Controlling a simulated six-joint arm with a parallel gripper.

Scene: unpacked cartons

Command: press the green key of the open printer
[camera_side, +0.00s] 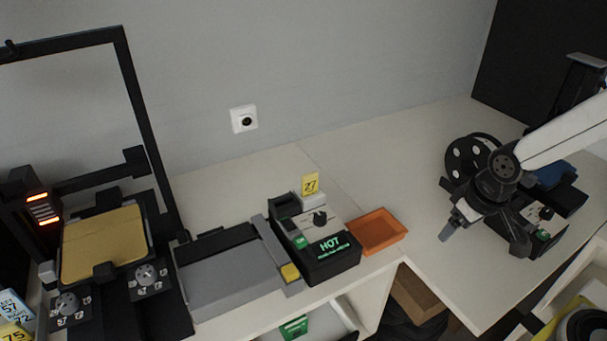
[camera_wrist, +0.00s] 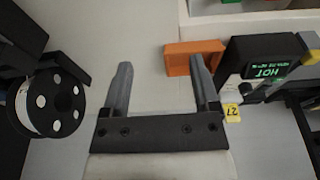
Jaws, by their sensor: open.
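An open-frame printer (camera_side: 128,60) with a gold bed (camera_side: 105,245) and two dials stands at the left of the side view. I cannot make out a green key on it. A black and white unit (camera_side: 335,262) with a lit HOT display stands mid-table and carries a small green key (camera_side: 300,242). It also shows at the upper right of the wrist view (camera_wrist: 240,65). My gripper (camera_side: 484,238) is open and empty above the right part of the table, far from the open-frame printer. Its two fingers show apart in the wrist view (camera_wrist: 160,66).
An orange tray (camera_side: 376,232) lies right of the HOT unit. A grey box (camera_side: 225,275) stands left of it. A black spool (camera_side: 468,158) and a dark unit with a green patch (camera_side: 543,236) are near my arm. The table between tray and spool is clear.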

